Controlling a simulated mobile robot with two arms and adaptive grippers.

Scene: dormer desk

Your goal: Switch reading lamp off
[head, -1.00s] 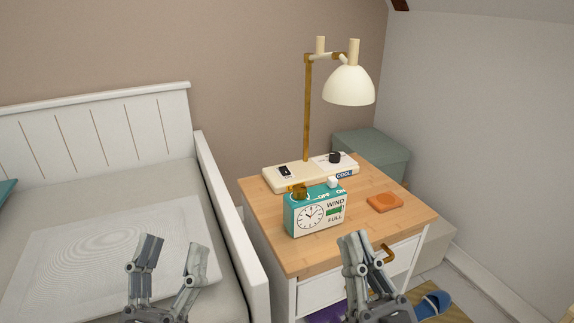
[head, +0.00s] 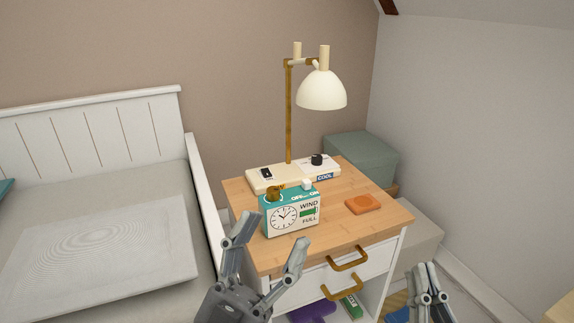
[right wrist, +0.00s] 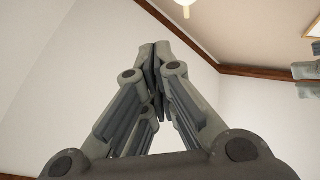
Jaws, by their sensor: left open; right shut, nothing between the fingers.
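The reading lamp (head: 321,91) stands at the back of the wooden nightstand (head: 340,220), with a white shade on a brass post. Its cream base (head: 283,180) carries a small black switch (head: 266,174), a black knob (head: 317,159) and a label reading "COOL". Whether the bulb is lit I cannot tell. My left gripper (head: 268,241) is open and empty, in front of the nightstand and below the clock. My right gripper (head: 429,266) is shut and empty, right of the nightstand's drawers. In the right wrist view its closed fingers (right wrist: 155,55) point towards the walls and ceiling.
A teal and white clock box (head: 291,214) stands in front of the lamp base. An orange coaster (head: 362,204) lies to its right. The bed (head: 120,230) is on the left. A green box (head: 365,156) stands behind the nightstand. Drawer handles (head: 347,259) stick out at the front.

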